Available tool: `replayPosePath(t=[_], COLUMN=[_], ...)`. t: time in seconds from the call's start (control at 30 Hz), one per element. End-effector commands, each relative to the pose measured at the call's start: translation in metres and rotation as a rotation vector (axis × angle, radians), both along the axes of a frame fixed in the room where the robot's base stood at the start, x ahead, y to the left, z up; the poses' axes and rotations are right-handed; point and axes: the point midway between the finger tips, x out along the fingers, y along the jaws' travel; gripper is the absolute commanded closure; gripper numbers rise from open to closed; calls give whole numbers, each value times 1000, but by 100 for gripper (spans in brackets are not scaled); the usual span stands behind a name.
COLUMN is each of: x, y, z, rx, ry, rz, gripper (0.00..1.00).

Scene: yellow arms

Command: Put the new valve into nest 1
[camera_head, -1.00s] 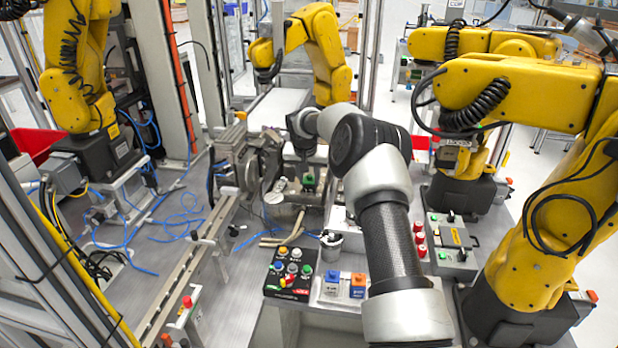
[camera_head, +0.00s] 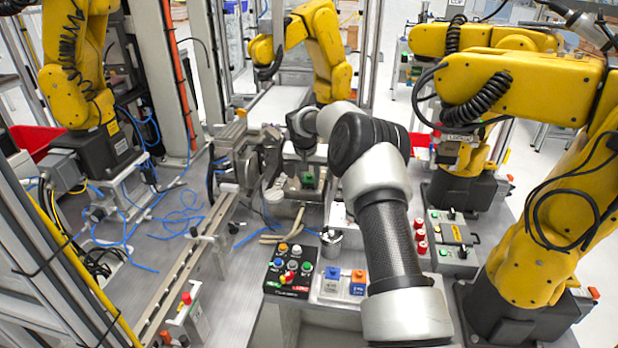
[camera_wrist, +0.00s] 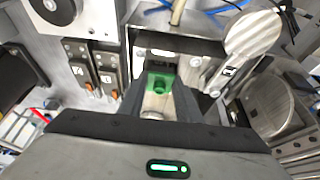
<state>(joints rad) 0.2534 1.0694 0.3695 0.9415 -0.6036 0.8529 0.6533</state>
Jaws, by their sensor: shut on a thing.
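A green-topped block (camera_wrist: 161,83), which I take to be the valve, sits between the fingers of my gripper (camera_wrist: 160,97) in the wrist view. My gripper is shut on it, and a round metallic part shows just below the green. In the head view the green block (camera_head: 308,180) is at the end of my gripper (camera_head: 305,165), beside the grey metal fixture. My arm partly covers that area. I cannot tell which place is nest 1, or whether the block touches anything beneath it.
Red-topped parts (camera_head: 420,236) and a large yellow arm (camera_head: 540,90) are on the right.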

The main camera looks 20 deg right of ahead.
Motion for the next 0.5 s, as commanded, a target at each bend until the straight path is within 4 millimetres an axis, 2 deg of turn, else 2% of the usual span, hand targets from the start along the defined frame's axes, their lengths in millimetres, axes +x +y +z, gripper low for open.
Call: replayPosePath(t=[0.43, 0.47, 0.5], x=[0, 0, 0], y=[0, 0, 0], z=[-4, -4, -4], rx=[0, 0, 0], ry=[1, 1, 1], rz=[0, 0, 0], gripper=[93, 66, 59])
